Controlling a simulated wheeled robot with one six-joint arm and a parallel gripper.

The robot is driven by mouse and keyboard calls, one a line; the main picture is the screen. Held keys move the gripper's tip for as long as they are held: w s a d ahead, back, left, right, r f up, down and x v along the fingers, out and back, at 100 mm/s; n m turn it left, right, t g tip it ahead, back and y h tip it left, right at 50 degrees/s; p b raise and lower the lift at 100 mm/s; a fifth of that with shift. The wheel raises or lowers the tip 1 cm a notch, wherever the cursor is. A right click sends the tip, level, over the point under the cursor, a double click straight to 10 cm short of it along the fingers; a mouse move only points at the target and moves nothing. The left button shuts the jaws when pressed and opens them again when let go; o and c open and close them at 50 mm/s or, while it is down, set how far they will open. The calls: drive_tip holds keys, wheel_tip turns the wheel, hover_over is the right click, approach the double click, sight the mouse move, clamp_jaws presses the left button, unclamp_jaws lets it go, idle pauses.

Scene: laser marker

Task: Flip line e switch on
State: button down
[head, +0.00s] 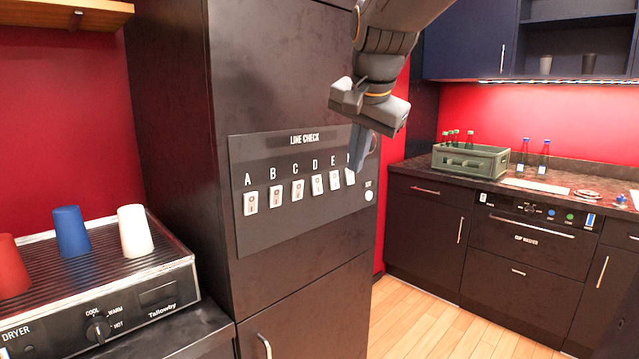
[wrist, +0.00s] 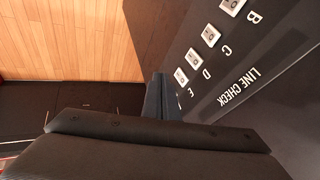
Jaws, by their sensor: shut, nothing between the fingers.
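The black LINE CHECK panel (head: 290,225) is on the front of a tall dark cabinet, with a row of white switches under letters starting at A. The line E switch (head: 335,180) is near the right end of the row. It also shows in the wrist view (wrist: 181,76), just right of the fingers. Its on or off position is too small to tell. My gripper (head: 359,152) is shut and empty, its fingers pointing down in front of the panel's right end. The fingers cover most of the last letter. In the wrist view my gripper (wrist: 160,97) hides the last switch. I cannot tell whether it touches the panel.
A round white button (head: 369,196) is at the panel's lower right. A dryer (head: 150,290) with several cups stands at left. A counter with a green bottle crate (head: 470,163) is at the back right. Wooden floor (head: 425,320) lies open between.

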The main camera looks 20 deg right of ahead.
sight(335, 180)
drive_tip(key=r, duration=0.1)
drive_tip(key=d+r+m, duration=0.1)
drive_tip(key=shift+s+r, duration=0.15)
drive_tip(key=shift+r, duration=0.2)
drive_tip(key=w+f, duration=0.3)
drive_tip(key=w+f+p, duration=0.1)
drive_tip(key=w+f, duration=0.2)
drive_tip(key=w+f+p, duration=0.1)
drive_tip(key=w+f, duration=0.2)
drive_tip(key=shift+d, duration=0.25)
